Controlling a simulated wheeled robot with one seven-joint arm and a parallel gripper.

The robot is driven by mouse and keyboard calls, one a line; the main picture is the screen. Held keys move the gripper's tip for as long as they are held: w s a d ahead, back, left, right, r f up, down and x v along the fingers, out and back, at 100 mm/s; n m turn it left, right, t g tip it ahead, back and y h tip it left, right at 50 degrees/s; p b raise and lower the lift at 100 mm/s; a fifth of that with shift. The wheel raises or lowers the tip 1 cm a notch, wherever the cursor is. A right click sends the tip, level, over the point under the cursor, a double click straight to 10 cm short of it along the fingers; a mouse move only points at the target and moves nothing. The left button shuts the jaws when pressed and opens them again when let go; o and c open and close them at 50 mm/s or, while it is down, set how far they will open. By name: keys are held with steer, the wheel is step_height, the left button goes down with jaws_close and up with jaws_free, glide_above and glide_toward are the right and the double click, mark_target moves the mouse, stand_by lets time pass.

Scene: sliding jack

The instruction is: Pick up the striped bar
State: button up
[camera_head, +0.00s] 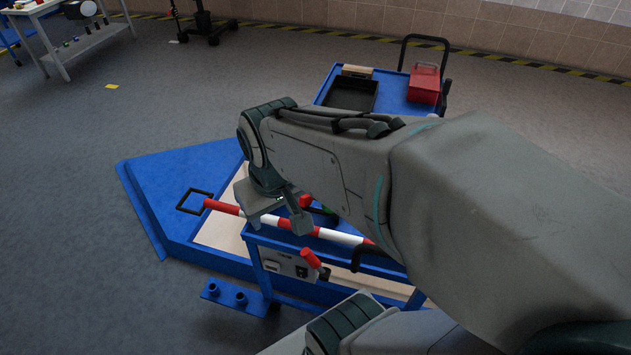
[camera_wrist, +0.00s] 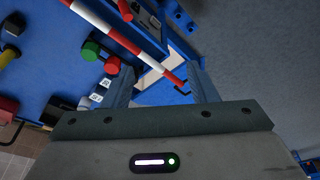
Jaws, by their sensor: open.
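The red-and-white striped bar (camera_head: 333,236) lies across the top of the blue jack frame, its red left end sticking out past the frame. In the wrist view the bar (camera_wrist: 124,41) runs slantwise from the top left to its end near the right finger. My gripper (camera_head: 277,216) is open just above the bar, near its left part, and hides some of it. In the wrist view my gripper (camera_wrist: 162,74) has its fingers apart with the bar showing in the gap. I cannot tell whether the fingertips are down beside the bar.
A red lever (camera_head: 311,259) sticks out from the frame's grey control panel (camera_head: 288,262). Green (camera_wrist: 89,50) and red (camera_wrist: 115,66) knobs stand close to the fingers in the wrist view. A blue cart top (camera_head: 393,101) with a black tray (camera_head: 350,93) and red box (camera_head: 424,84) is behind.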

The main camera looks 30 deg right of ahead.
steer(key=w+d+f+n+g+b, duration=0.1)
steer(key=w+d+f+n+b, duration=0.15)
steer(key=w+d+f, duration=0.3)
steer(key=n+g+b, duration=0.2)
steer(key=n, duration=0.3)
glide_above(341, 235)
step_height(341, 235, down, 16)
steer(key=shift+n, duration=0.25)
steer(key=f, duration=0.4)
steer(key=f+b, duration=0.1)
steer(key=f, duration=0.1)
steer(key=shift+w+d+f, duration=0.15)
steer(key=shift+d+f, duration=0.1)
steer(key=shift+f, duration=0.15)
steer(key=shift+a+f, duration=0.15)
steer(key=shift+f, duration=1.45)
steer(key=shift+a+f, duration=0.1)
steer(key=shift+f, duration=1.5)
jaws_close()
